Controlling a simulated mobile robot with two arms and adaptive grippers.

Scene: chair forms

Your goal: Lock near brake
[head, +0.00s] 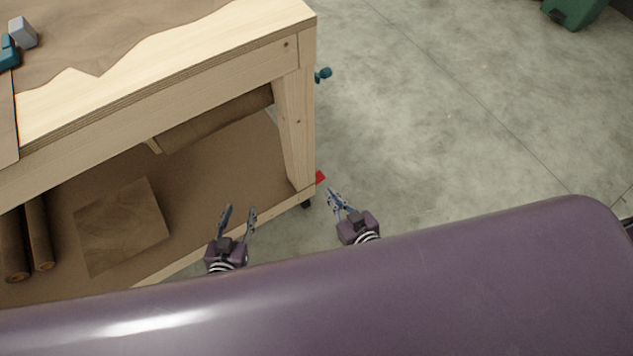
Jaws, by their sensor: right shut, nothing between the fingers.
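A wooden workbench (297,120) stands at the left, and a dark caster (306,204) shows under its near right leg. A small red piece (320,178), which looks like a brake pedal, sticks out beside the foot of that leg. The leg partly hides it, so I cannot tell its position. My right gripper (333,194) is shut and empty, just below and right of the red piece in the picture, seemingly apart from it. My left gripper (238,212) is open and empty, in front of the bench's lower shelf.
The lower shelf (200,205) holds brown rolls (38,235) and a flat square sheet (122,225). A teal knob (323,75) projects from the bench's right side. A green bin (574,12) stands far off at top right. The concrete floor (450,130) between is clear.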

